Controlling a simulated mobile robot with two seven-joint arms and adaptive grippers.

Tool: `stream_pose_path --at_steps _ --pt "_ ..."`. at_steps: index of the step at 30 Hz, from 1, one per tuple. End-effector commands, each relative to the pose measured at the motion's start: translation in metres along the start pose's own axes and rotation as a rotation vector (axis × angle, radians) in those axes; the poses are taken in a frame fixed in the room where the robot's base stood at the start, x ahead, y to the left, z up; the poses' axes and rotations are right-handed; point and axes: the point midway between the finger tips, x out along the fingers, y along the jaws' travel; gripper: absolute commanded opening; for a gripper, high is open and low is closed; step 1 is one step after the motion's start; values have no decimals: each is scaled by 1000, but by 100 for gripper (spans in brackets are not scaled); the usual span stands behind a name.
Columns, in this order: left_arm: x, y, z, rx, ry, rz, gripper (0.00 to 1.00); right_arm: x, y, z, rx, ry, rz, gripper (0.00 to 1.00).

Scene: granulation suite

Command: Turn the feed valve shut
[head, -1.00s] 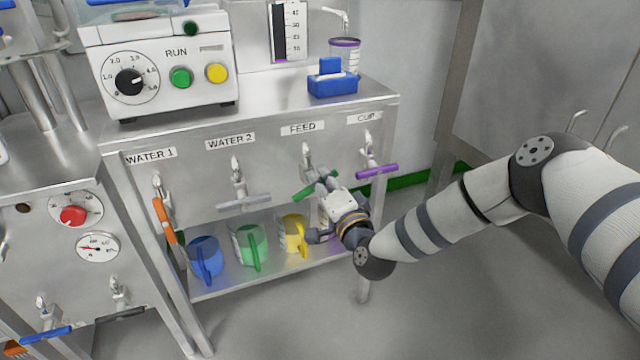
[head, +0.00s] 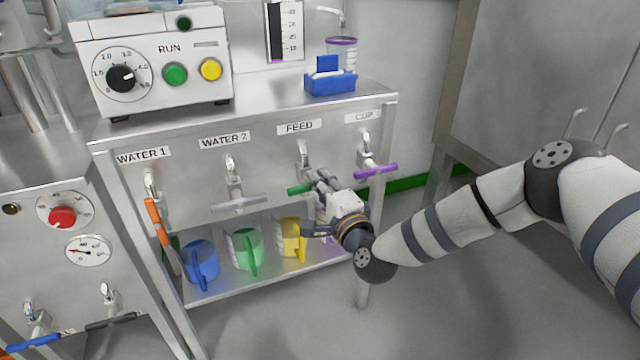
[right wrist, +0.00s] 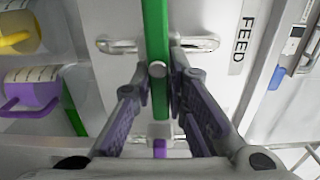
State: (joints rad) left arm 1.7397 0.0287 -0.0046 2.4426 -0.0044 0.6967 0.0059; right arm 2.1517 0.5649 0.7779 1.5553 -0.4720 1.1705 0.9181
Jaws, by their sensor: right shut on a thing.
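The feed valve's green handle (head: 300,189) sits below the FEED label (head: 299,127), under its metal spout (head: 304,155). Its visible left part is nearly level, and my gripper hides the right part. My right gripper (head: 322,182) is shut on the green handle. In the right wrist view the green handle (right wrist: 155,30) runs upright in the picture between the fingers of my right gripper (right wrist: 158,95), with the round pivot between them. My left gripper is not in view.
The CUP valve's purple handle (head: 376,171) is close to the right of my gripper. WATER 2's grey handle (head: 239,203) is to the left, and WATER 1's orange handle (head: 157,222) hangs steeply. Blue (head: 201,262), green (head: 245,249) and yellow (head: 289,238) jugs stand on the shelf below.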

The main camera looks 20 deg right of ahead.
Motion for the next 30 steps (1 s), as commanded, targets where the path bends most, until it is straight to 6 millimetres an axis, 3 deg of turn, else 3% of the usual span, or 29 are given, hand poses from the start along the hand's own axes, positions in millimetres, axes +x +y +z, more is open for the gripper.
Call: stream_pose_path --at_steps 7,8,9,11,20,23,30 --pt "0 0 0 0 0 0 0 -2 6 -2 -3 2 13 0" --pt "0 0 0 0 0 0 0 -2 6 -2 -3 2 13 16" --pt "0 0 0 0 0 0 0 -2 6 -2 -3 2 13 25" --pt "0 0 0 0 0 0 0 -2 5 -1 -3 1 12 36" --pt "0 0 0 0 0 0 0 -2 2 0 -2 0 6 36" --pt "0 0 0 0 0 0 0 -16 3 0 -3 -1 8 36" --pt "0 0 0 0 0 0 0 -81 3 -1 -1 0 10 36"
